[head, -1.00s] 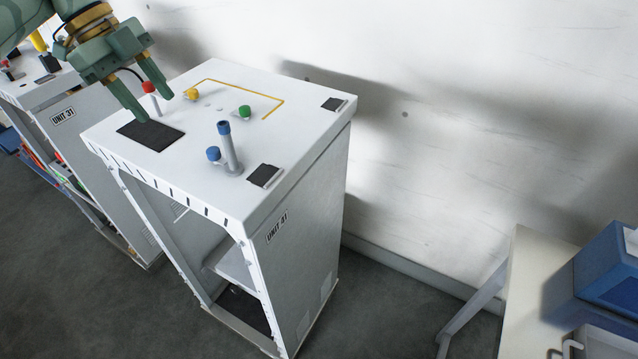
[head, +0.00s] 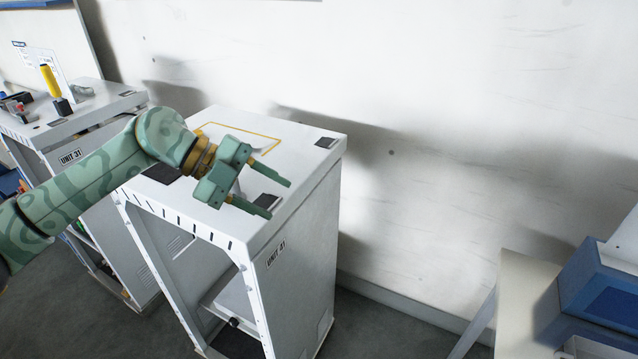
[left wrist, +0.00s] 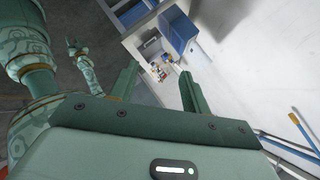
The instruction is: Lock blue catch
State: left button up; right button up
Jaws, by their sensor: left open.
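The white cabinet marked UNIT 41 (head: 305,240) stands in the middle of the head view. The blue catch, a blue-topped post with a blue knob beside it in the earlier head view, is now hidden behind my left arm and gripper. My left gripper (head: 280,199) is over the front right part of the cabinet top, its fingers apart and pointing right. In the left wrist view its fingers (left wrist: 159,70) are open with nothing between them. Whether it touches the catch does not show. My right gripper (left wrist: 75,46) is small at upper left there, its jaws unclear.
A black pad (head: 325,143) and a yellow line (head: 272,146) show on the cabinet top. UNIT 31 (head: 70,158) stands at left with a yellow-handled item (head: 49,80) on it. A bench (head: 515,305) with a blue bin (head: 603,285) stands at right. Floor lies between.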

pick_arm(q)
jog(key=s+d+r+n+t+h, duration=0.2)
jog(key=d+r+t+h, duration=0.2)
jog(key=d+t+h, duration=0.3)
jog(key=shift+d+r+t+h, duration=0.25)
jog(key=shift+d+t+h, duration=0.2)
jog(key=shift+d, duration=0.65)
